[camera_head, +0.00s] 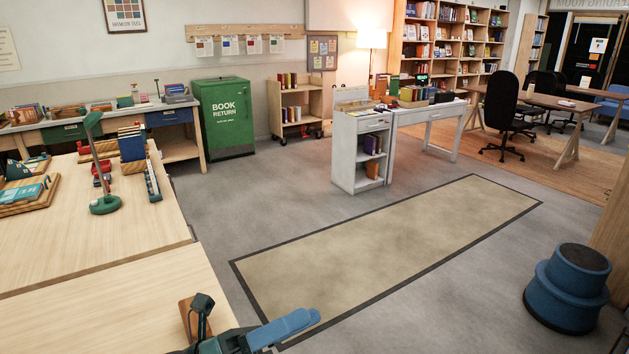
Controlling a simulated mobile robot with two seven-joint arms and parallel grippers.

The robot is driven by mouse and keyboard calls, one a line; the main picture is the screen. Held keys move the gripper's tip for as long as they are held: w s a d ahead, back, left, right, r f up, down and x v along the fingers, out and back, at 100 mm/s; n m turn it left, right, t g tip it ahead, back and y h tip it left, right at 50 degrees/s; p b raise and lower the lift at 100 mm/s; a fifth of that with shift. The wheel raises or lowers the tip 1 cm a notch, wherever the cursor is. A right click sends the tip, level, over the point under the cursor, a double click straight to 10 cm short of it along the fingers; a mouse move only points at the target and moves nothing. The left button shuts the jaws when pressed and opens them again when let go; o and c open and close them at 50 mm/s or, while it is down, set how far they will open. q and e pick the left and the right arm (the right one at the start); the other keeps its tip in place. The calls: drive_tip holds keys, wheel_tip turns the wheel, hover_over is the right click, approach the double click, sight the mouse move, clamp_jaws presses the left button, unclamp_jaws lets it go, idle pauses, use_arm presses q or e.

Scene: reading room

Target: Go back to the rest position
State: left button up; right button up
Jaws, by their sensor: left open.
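My left gripper (252,322) shows at the bottom edge of the head view, at the right side of the near pale wooden table (110,305). It is open, and I see nothing held between its jaws. Its lower part and most of its arm are cut off by the picture edge. A small brown piece (187,317) shows just behind its dark part; I cannot tell what it is. My right gripper is not in view.
A green lamp (105,203), books and trays stand on the left table. A long beige rug (390,250) lies on open floor ahead. A blue step stool (567,290) stands at right. A green book return bin (226,120) and a white desk (432,116) stand farther back.

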use_arm(q)
drive_tip(key=w+a+f+n+t+y, duration=0.1)
drive_tip(key=a+f+n+t+y, duration=0.25)
drive_tip(key=n+t, duration=0.45)
drive_tip(key=w+a+f+n+t+y, duration=0.25)
drive_tip(key=f+n+y, duration=0.2)
drive_tip(key=n, duration=0.65)
drive_tip(key=s+a+f+n+g+y, duration=0.1)
drive_tip(key=s+a+f+n+y, duration=0.1)
drive_tip(key=f+n, duration=0.5)
drive_tip(key=s+a+f+n+g+y+p, duration=0.1)
drive_tip(key=s+a+f+n+y, duration=0.1)
drive_tip(key=s+f+n+y, duration=0.2)
wheel_tip(320, 180, down, 3)
drive_tip(key=n+y, duration=0.3)
drive_tip(key=shift+s+a+f+g, duration=0.15)
drive_tip(key=shift+a+f+g, duration=0.05)
drive_tip(key=shift+a+g, duration=0.15)
drive_tip(key=s+f+n+g, duration=0.1)
drive_tip(key=s+f, duration=0.1)
drive_tip(key=s+f+n+g+y, duration=0.1)
drive_tip(key=s+f, duration=0.1)
drive_tip(key=s+a+f+n+g, duration=0.1)
drive_tip(key=s+f+n, duration=0.1)
drive_tip(key=shift+c, duration=0.2)
